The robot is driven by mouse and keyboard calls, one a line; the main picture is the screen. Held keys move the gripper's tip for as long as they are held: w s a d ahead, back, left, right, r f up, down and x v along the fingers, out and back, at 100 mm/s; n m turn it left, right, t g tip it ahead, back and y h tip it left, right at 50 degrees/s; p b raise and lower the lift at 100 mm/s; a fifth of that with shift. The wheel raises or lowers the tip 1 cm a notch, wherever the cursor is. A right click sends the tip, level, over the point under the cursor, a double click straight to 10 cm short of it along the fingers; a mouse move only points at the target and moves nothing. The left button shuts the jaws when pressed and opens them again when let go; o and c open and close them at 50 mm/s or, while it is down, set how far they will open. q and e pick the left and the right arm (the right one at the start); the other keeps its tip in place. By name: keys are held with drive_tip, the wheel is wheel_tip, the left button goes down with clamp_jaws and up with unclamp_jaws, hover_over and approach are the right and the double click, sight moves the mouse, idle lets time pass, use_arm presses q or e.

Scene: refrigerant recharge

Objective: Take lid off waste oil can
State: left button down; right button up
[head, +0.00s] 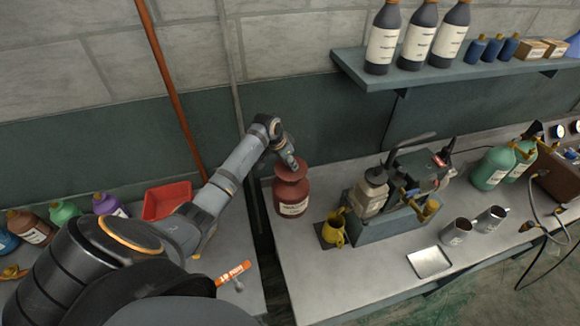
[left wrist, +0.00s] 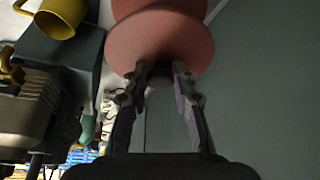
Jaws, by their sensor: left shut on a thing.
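The waste oil can (head: 291,198) is a dark red can with a pale label, standing upright at the left end of the workbench. Its red lid (head: 291,171) is a wide disc at the top of the can. My left gripper (head: 292,163) comes down on the lid from above. In the left wrist view the two fingers (left wrist: 160,72) are closed on the small dark knob in the middle of the lid (left wrist: 187,45). Whether there is a gap between lid and can is hard to tell. My right gripper is not in view.
A yellow jug (head: 334,229) and a grey crate of tools (head: 385,228) stand right of the can. A metal tray (head: 429,262) and two metal mugs lie further right. A red bin (head: 167,201) is on the left bench, across a dark gap. A shelf (head: 375,81) hangs above.

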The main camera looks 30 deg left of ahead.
use_arm(q)
drive_tip(key=shift+r+b, duration=0.5)
drive_tip(key=shift+b, duration=0.15)
drive_tip(key=s+r, duration=0.1)
drive_tip(key=r, duration=0.1)
drive_tip(key=s+d+r+b, duration=0.2)
drive_tip(key=r, duration=0.1)
drive_tip(key=shift+s+d+r, duration=0.15)
drive_tip(key=shift+r, duration=0.2)
drive_tip(key=s+d+r+b, duration=0.3)
drive_tip(key=s+d+r, duration=0.2)
drive_tip(key=s, duration=0.3)
drive_tip(key=shift+d+r, duration=0.25)
drive_tip(key=shift+d, duration=0.2)
